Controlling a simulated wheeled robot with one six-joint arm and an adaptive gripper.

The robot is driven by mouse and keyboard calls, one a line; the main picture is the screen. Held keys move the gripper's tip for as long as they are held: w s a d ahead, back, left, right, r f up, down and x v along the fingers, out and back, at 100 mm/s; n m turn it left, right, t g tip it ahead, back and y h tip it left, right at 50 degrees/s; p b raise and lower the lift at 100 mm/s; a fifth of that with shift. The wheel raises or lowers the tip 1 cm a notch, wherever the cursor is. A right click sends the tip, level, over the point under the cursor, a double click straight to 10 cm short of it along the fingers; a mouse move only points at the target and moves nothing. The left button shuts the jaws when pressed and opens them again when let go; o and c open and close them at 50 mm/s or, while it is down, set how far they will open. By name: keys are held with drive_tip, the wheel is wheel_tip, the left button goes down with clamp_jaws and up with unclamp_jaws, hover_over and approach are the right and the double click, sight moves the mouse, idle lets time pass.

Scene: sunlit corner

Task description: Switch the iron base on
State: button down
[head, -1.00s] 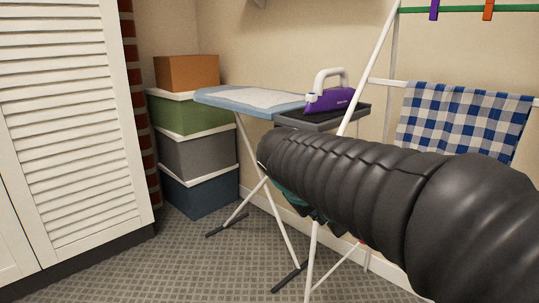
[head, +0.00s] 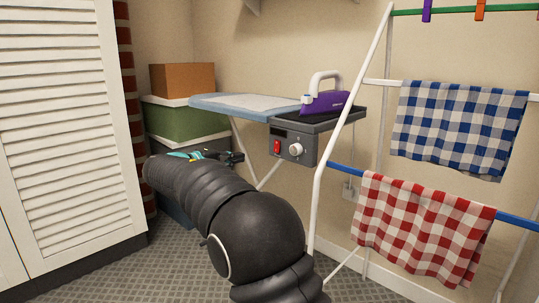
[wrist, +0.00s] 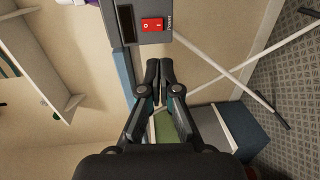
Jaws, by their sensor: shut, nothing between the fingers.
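The iron base (head: 309,138) is a grey box at the right end of the ironing board, with a purple iron (head: 325,102) on top. Its front has a red rocker switch (head: 277,147) and a pale round dial (head: 296,150). The wrist view shows the switch (wrist: 151,24) with its O and I marks, beside a dark display; which side is pressed is unclear. My gripper (head: 238,157) is shut and empty, just left of the switch in the head view and apart from it. The wrist view shows the fingertips (wrist: 159,67) below the panel.
The ironing board (head: 215,103) stands against the wall. Stacked boxes (head: 185,122) fill the corner. A drying rack (head: 341,122) with checked cloths (head: 425,225) stands at right, its white leg close to the base. A louvred door (head: 70,130) is at left.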

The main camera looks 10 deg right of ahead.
sight(276, 151)
drive_tip(key=x, duration=1.4)
drive_tip(key=shift+d, duration=0.1)
